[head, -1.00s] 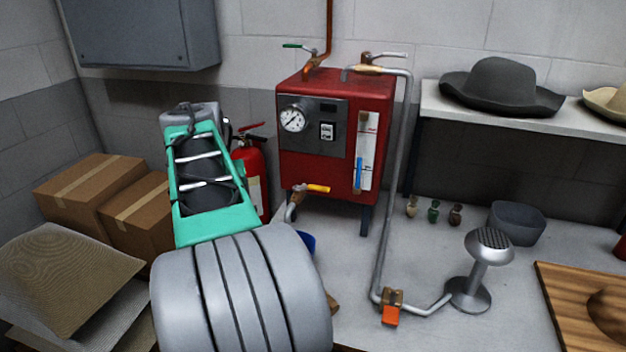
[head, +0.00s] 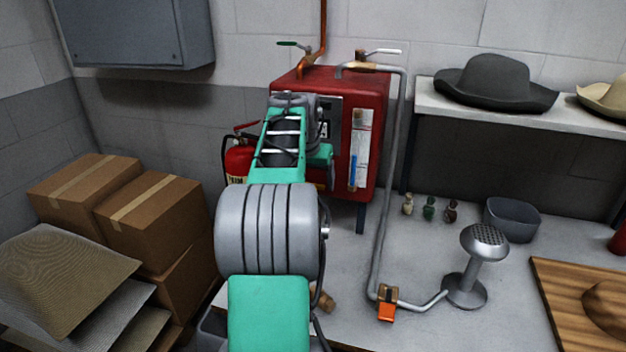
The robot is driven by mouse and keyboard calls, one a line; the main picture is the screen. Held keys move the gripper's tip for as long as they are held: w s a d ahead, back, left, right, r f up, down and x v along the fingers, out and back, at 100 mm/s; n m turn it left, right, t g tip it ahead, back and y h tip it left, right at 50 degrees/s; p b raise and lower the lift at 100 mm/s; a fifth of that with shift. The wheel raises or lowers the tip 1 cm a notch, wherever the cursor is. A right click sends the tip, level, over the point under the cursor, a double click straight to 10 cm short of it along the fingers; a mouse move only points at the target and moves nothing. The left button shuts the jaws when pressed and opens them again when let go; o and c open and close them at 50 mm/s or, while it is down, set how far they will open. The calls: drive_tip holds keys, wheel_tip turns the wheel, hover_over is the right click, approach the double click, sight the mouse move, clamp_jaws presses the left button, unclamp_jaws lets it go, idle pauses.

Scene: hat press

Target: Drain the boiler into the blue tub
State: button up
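The red boiler (head: 330,85) stands on the bench in the middle, partly covered by my arm. Its sight glass (head: 360,148) shows on the right of the front, with a blue column in the lower part. The gauge and the yellow-handled drain valve low on the front are hidden behind my arm. My arm reaches up toward the boiler's left front, and my gripper does not show.
A red fire extinguisher (head: 238,158) stands left of the boiler, close to my arm. Cardboard boxes (head: 150,222) are stacked at left. A grey pipe (head: 392,180) runs down the boiler's right side to an orange pedal (head: 387,311) and a steamer head (head: 485,242).

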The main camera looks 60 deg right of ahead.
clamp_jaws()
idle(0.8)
